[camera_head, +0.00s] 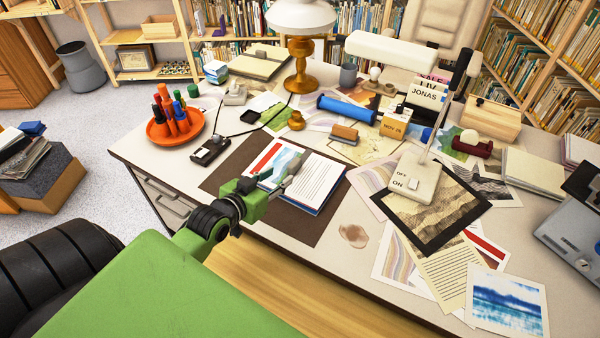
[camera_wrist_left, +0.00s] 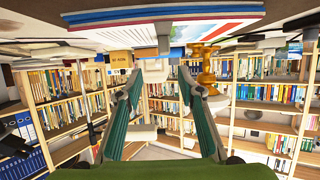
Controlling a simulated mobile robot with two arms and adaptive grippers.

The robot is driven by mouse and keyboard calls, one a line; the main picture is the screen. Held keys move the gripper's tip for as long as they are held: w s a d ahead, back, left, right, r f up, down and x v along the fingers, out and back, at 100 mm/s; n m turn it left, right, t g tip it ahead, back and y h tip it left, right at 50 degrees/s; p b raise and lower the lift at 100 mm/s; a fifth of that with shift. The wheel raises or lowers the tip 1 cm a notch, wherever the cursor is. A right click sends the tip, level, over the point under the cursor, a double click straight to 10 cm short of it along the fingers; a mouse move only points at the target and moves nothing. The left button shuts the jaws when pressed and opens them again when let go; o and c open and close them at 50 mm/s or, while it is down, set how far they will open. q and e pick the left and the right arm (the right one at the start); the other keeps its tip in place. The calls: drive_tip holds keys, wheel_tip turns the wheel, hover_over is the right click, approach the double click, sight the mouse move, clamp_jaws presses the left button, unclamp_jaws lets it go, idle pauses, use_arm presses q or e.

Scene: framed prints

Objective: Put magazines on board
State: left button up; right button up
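A small stack of magazines (camera_head: 305,178) lies on the dark brown board (camera_head: 222,178) on the desk; the top one shows a red stripe, a blue picture and a printed text page. In the left wrist view the magazines (camera_wrist_left: 165,18) appear at the top, edge-on, with red and blue edges. My left gripper (camera_head: 272,180) is over the near left part of the stack in the head view. Its fingers (camera_wrist_left: 160,85) are spread apart in the left wrist view with nothing between them. I cannot tell whether they touch the magazines. My right gripper is not in view.
A white desk lamp (camera_head: 412,175), a framed print (camera_head: 450,215) and loose sheets (camera_head: 505,300) crowd the right side. The desk's front edge is mostly clear.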

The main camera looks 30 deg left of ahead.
sight(293, 164)
use_arm(q)
drive_tip(key=x, duration=0.7)
drive_tip(key=shift+a+f+x, duration=0.1)
drive_tip(key=shift+a+x, duration=0.1)
drive_tip(key=shift+x, duration=1.15)
drive_tip(key=shift+a+f+x, duration=0.1)
drive_tip(key=shift+a+x, duration=0.05)
drive_tip(key=shift+x, duration=1.15)
drive_tip(key=shift+s, duration=0.15)
clamp_jaws()
drive_tip(key=shift+r, duration=0.2)
